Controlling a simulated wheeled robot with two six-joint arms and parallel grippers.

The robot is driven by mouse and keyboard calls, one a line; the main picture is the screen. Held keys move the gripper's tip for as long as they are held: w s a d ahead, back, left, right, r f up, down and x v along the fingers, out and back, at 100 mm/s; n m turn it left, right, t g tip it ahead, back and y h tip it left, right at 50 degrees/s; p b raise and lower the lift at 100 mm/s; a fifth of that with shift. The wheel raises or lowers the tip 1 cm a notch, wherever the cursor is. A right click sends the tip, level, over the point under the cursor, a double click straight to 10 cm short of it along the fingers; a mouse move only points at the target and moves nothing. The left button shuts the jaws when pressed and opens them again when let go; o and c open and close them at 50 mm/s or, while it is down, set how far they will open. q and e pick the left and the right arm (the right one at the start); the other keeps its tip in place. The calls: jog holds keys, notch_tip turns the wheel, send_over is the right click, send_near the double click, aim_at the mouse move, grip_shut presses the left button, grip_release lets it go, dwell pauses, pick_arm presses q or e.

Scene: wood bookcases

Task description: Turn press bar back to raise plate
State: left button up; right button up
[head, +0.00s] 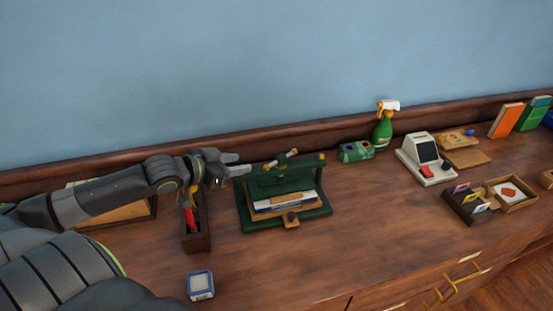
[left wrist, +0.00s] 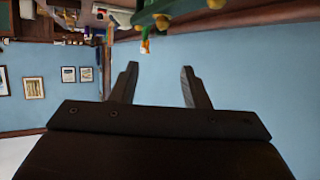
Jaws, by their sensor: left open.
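The green book press (head: 282,182) stands on the wooden counter, with books (head: 283,201) lying in it under its plate. Its press bar (head: 281,159), with pale knobbed ends, sits on top and lies at a slant. My left gripper (head: 240,164) is open and empty, just left of the bar at about its height, and apart from it. In the left wrist view the two fingers (left wrist: 157,85) are spread with nothing between them. Green press parts with yellow knobs (left wrist: 165,20) show at the top of that view, beyond the fingertips. My right gripper is out of view.
A narrow box with a red-handled tool (head: 191,220) stands under my left arm. A blue-framed gadget (head: 200,285) lies in front. A green box (head: 356,151), spray bottle (head: 383,130) and card machine (head: 427,158) stand right.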

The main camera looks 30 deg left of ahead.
pick_arm(q)
send_near(278, 157)
jog(key=x, duration=0.8)
jog(key=shift+w+d+f, duration=0.25)
jog(key=shift+w, duration=0.4)
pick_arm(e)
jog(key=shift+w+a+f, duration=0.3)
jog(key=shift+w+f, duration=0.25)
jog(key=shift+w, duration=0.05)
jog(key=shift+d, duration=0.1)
pick_arm(q)
grip_shut()
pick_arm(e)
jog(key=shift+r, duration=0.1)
